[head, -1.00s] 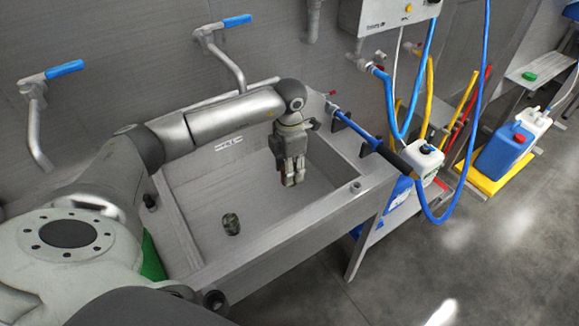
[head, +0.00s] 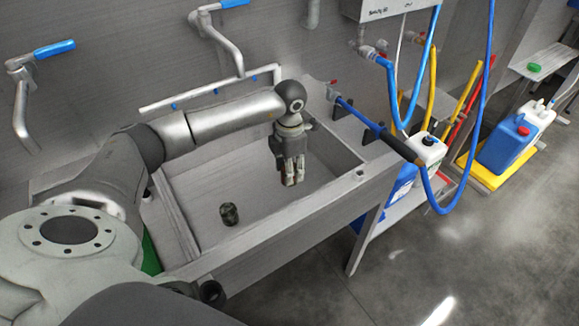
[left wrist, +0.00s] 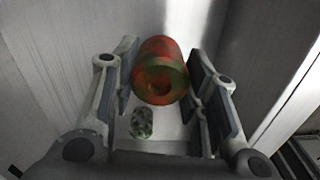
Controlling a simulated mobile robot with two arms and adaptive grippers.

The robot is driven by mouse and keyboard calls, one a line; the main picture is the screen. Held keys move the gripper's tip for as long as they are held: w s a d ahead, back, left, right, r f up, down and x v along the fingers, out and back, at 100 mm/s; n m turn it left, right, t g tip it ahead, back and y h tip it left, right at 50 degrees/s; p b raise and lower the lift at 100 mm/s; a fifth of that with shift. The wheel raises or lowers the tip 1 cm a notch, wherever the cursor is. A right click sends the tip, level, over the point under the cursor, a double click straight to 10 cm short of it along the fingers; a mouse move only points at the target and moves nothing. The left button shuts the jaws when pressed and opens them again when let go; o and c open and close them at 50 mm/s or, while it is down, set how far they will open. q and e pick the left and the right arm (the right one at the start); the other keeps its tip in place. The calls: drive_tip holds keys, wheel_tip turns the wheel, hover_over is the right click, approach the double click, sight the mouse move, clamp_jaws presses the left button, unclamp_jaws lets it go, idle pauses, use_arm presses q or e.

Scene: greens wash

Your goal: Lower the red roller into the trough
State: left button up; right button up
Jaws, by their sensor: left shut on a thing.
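The red roller (left wrist: 160,72) shows in the left wrist view as a short, thick cylinder, red with green patches and a round hole in its near end. It sits between the fingers of my left gripper (left wrist: 165,88), which is shut on it. In the head view my left gripper (head: 291,178) points down inside the grey metal trough (head: 270,217), towards its right end. I cannot tell whether the roller touches the floor of the trough. My right gripper is not in view.
A small dark mottled cylinder stands in the trough (head: 229,214), left of my gripper; it also shows in the left wrist view (left wrist: 142,123). A pale pipe (head: 205,91) runs along the trough's back. A blue hose (head: 362,124) and white jug (head: 428,152) are right.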

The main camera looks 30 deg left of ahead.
use_arm(q)
drive_tip(key=shift+f+b, duration=1.25)
drive_tip(key=shift+f, duration=0.55)
drive_tip(key=shift+f+b, duration=1.9)
drive_tip(key=shift+f, duration=0.6)
idle(0.5)
drive_tip(key=o, duration=1.1)
wheel_tip(320, 180, up, 12)
drive_tip(key=shift+r, duration=0.1)
